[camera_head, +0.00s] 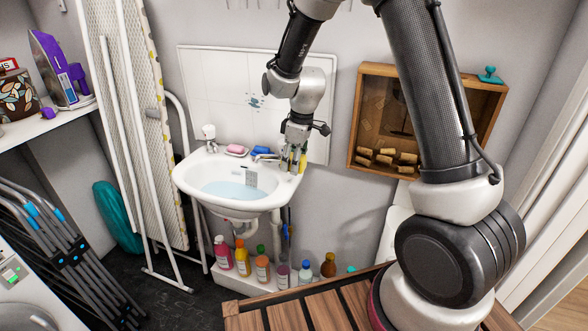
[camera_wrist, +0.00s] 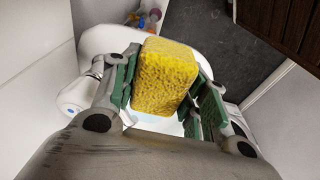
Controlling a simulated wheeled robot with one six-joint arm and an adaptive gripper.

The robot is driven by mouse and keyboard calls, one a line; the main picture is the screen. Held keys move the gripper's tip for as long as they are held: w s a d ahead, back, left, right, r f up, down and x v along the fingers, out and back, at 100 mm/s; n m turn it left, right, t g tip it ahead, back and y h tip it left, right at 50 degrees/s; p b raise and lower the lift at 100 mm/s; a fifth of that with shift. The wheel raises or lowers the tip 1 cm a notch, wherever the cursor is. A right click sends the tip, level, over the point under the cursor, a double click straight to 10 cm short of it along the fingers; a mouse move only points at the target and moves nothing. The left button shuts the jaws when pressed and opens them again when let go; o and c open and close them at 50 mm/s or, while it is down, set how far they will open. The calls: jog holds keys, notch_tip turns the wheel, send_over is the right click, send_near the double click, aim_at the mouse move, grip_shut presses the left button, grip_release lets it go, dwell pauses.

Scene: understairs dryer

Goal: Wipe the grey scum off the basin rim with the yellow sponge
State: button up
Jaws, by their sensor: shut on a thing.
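The white basin (camera_head: 183,182) hangs on the wall and holds pale blue water. My gripper (camera_head: 294,158) is over the basin's back right corner, pointing down. It is shut on the yellow sponge (camera_head: 303,160), which fills the middle of the wrist view (camera_wrist: 165,78) between the green finger pads. Part of the white basin (camera_wrist: 100,40) shows behind the sponge. A small grey patterned patch (camera_head: 251,177) is on the basin's inner back wall; I cannot tell whether it is scum or an overflow grille. I cannot make out scum on the rim, and my gripper covers its right corner.
A pink soap (camera_head: 236,149) and a blue item (camera_head: 261,150) lie on the basin's back ledge near the taps. A tap handle (camera_wrist: 75,96) is close beside my gripper. A wooden box with corks (camera_head: 356,120) is on the wall to the right. Several bottles (camera_head: 262,268) stand below.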

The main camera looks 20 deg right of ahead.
jog(key=shift+r, duration=1.25)
